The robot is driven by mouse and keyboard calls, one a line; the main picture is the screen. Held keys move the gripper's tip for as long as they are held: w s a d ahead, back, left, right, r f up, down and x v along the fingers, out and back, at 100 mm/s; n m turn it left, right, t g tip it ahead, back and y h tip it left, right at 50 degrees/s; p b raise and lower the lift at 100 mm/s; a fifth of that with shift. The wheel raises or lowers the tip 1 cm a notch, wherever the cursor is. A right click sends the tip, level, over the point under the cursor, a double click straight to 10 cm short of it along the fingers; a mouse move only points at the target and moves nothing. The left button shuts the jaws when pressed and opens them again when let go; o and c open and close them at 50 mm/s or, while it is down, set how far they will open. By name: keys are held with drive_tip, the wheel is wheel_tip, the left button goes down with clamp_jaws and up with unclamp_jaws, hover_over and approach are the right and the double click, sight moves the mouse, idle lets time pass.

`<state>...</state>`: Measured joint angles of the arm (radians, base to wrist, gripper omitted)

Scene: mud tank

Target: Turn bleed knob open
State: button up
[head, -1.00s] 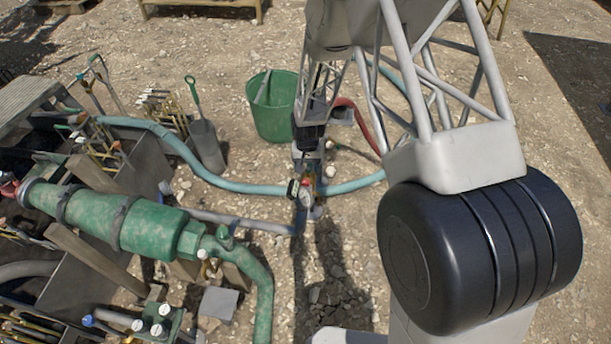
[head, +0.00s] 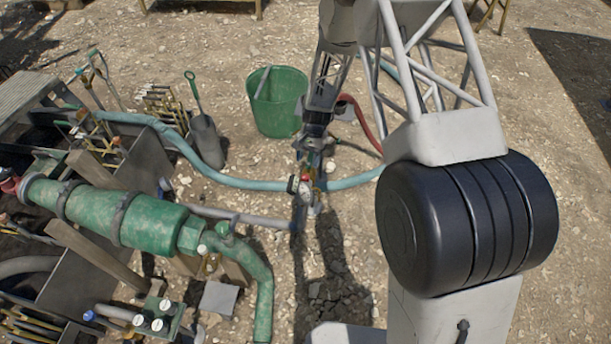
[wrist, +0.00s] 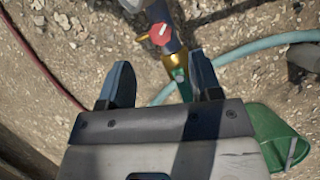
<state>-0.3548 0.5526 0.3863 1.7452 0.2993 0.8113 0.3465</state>
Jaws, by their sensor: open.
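A small valve assembly (head: 306,190) with red, yellow and green parts and a round gauge stands on the pipe junction. In the wrist view it shows a round red knob (wrist: 162,34) with a pale pointer mark, above a brass fitting (wrist: 174,61) and a small green part (wrist: 180,75). I cannot tell for certain which part is the bleed knob. My gripper (wrist: 160,62) is open and empty. Its fingers point toward the assembly, and the red knob lies beyond the fingertips, apart from them. In the head view my gripper (head: 310,148) is just behind the assembly, its fingers unclear.
A teal hose (head: 240,183) and grey pipe (head: 240,216) run to the assembly. A red hose (head: 364,125) lies right of my wrist. A green bucket (head: 277,110) stands behind. A large green pipe body (head: 145,221) and manifold (head: 158,320) fill the left. Gravel at right is open.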

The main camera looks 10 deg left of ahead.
sight(306, 177)
drive_tip(key=shift+x, duration=3.75)
drive_tip(key=c, duration=0.9)
drive_tip(key=shift+n, duration=0.4)
drive_tip(key=shift+n+h, duration=1.1)
drive_tip(key=shift+n, duration=1.5)
drive_tip(key=o, duration=0.9)
drive_tip(key=shift+r, duration=0.1)
